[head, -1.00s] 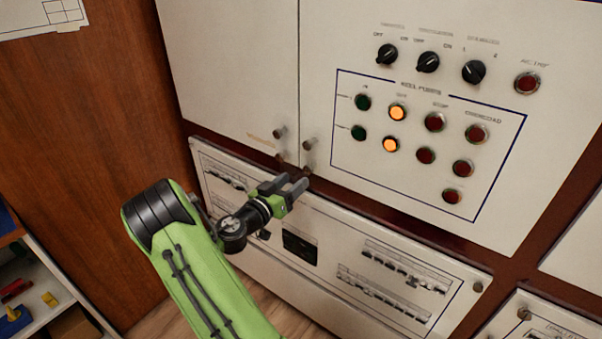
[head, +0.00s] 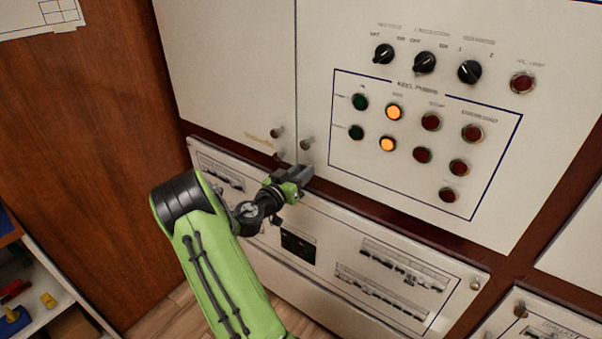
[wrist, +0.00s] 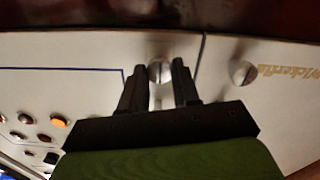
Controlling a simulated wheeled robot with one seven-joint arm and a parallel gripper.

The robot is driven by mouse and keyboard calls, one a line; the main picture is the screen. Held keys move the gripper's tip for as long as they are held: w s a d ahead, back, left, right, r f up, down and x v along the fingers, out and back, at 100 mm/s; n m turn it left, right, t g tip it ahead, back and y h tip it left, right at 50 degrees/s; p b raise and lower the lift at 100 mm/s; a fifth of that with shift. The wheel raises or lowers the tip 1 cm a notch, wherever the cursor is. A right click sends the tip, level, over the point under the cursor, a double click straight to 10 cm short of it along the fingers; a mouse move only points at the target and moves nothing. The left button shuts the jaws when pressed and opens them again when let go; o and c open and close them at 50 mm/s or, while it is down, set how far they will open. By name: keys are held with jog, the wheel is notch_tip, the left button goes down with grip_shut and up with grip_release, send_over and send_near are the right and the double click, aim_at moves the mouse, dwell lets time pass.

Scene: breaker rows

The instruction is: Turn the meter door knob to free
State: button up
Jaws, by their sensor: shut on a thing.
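My gripper (head: 306,174) is at the lower edge of the upper white cabinet, by the seam between its two doors. In the wrist view its two black fingers (wrist: 158,88) stand on either side of a round metal knob (wrist: 158,72) and are shut on it. Another round knob (wrist: 242,73) is across the seam in the wrist view.
The right upper panel has three black rotary switches (head: 424,62) and several lit and unlit buttons (head: 393,112). A lower white panel (head: 345,225) with breaker rows lies under my gripper. A brown wooden wall (head: 80,130) and a shelf (head: 45,300) are at the left.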

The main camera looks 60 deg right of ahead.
jog(key=shift+n+p, duration=3.15)
jog(key=shift+n, duration=5.75)
jog(key=shift+f, duration=0.1)
jog(key=o, duration=1.1)
jog(key=shift+c, duration=0.2)
jog(key=w+a, duration=0.2)
jog(key=a, duration=1.3)
jog(key=shift+w+a, duration=0.25)
jog(key=shift+a, duration=0.05)
